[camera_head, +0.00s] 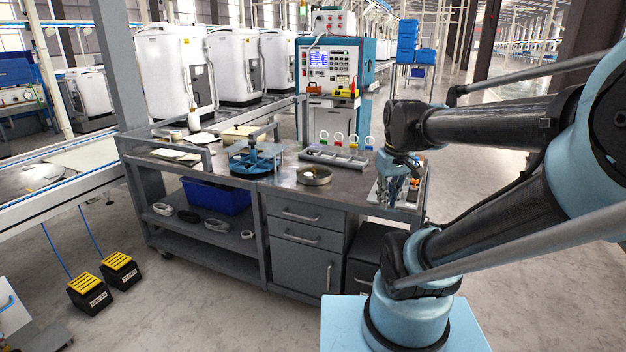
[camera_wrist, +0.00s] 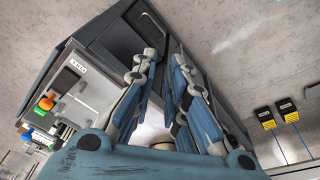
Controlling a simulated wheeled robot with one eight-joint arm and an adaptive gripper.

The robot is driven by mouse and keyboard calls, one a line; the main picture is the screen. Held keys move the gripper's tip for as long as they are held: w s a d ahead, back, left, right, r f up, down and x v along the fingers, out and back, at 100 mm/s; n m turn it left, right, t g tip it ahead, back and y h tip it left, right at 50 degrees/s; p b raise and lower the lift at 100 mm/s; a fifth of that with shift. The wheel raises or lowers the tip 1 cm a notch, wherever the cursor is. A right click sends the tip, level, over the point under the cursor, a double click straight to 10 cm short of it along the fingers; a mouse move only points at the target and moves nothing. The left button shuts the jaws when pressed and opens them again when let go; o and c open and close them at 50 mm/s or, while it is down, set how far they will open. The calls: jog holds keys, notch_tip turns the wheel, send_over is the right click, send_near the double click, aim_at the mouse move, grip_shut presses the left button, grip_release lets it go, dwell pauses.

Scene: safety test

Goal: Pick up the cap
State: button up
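My gripper (camera_head: 393,190) is over the right end of the grey workbench (camera_head: 335,193), above a light tray (camera_head: 421,192), in the head view. In the wrist view its two blue and grey fingers (camera_wrist: 166,62) lean toward each other, with a gap between the tips. Nothing shows clamped at the tips. A pale rounded thing (camera_wrist: 150,128) is partly visible between the finger bases, mostly hidden by my gripper. I cannot tell whether it is the cap. No cap can be made out for certain in either view.
On the bench are a metal dish (camera_head: 314,177), a blue round fixture (camera_head: 254,160) and a compartment tray (camera_head: 337,157) with several coloured rings behind it. A small orange part (camera_wrist: 46,103) shows in the wrist view. Two yellow-topped pedals (camera_head: 118,268) stand on the floor at left.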

jog(key=w+a+r+n, duration=0.3)
jog(key=w+a+r, duration=0.15)
jog(key=w, duration=0.25)
jog(key=w+a+r+n, duration=0.2)
jog(key=w+a+r, duration=0.1)
jog(key=w+a, duration=0.3)
jog(key=n, duration=0.5)
send_over(306, 183)
jog(key=s, duration=0.1)
jog(key=f, duration=1)
jog(key=shift+s+d+f, duration=0.15)
jog(key=shift+d+f, duration=0.15)
jog(key=shift+w+a+f, duration=0.1)
jog(key=shift+w+f, duration=0.1)
jog(key=shift+f, duration=0.65)
jog(key=shift+w+a+f, duration=0.1)
jog(key=shift+w+f, duration=0.15)
jog(key=shift+f, duration=0.6)
jog(key=shift+w+f, duration=0.2)
jog(key=shift+f, duration=0.65)
grip_shut()
